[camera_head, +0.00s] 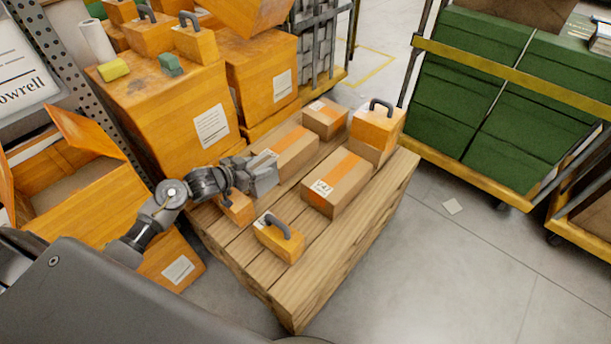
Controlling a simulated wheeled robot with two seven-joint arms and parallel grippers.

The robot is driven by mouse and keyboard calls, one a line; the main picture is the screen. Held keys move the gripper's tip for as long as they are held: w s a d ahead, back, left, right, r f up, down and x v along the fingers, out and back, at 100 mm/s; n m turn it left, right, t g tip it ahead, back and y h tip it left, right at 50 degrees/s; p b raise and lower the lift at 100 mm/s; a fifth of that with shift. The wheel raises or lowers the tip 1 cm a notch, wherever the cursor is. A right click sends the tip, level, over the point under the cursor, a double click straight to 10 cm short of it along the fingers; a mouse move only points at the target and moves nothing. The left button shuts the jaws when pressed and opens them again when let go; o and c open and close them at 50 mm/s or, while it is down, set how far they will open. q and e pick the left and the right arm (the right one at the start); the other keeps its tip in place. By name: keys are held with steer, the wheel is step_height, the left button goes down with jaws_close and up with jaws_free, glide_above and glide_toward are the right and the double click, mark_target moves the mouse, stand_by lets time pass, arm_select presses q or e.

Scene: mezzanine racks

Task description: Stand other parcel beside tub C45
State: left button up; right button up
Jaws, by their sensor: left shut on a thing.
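My left gripper (264,177) is over the wooden platform, shut on the near left side of a cardboard parcel with an orange strip (292,150). The fingers hide part of this parcel, and I cannot tell whether it touches the boards. Another taped parcel (336,184) lies to the right, with a white label. A third, smaller parcel (325,118) is farther back. Orange tubs with dark handles stand at the front (279,240), under my wrist (238,208) and at the back right corner (376,133). I cannot read which is C45. My right gripper is not in view.
The wooden platform (330,262) has bare boards along its front right side. Large orange boxes (170,105) stand behind left, and an open orange box (75,170) at the left. A cart with green crates (480,90) stands at right. Grey floor is open at lower right.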

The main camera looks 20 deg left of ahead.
mark_target(267, 189)
arm_select(q)
steer(key=d, duration=0.1)
steer(key=d+r, duration=0.1)
steer(key=d, duration=0.1)
steer(key=shift+s+r, duration=0.3)
steer(key=shift+a+f, duration=0.2)
steer(key=shift+f, duration=0.35)
step_height(267, 189, down, 5)
steer(key=shift+f+b, duration=0.1)
steer(key=shift+b, duration=0.75)
step_height(267, 189, down, 4)
steer(key=shift+r+b, duration=0.2)
steer(key=shift+b, duration=0.35)
steer(key=shift+f, duration=0.25)
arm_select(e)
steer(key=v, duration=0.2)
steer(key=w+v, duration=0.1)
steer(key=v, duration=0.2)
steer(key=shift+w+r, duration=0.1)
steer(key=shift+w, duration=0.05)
arm_select(q)
steer(key=o, duration=1.1)
steer(key=shift+f, duration=0.15)
steer(key=shift+o, duration=0.2)
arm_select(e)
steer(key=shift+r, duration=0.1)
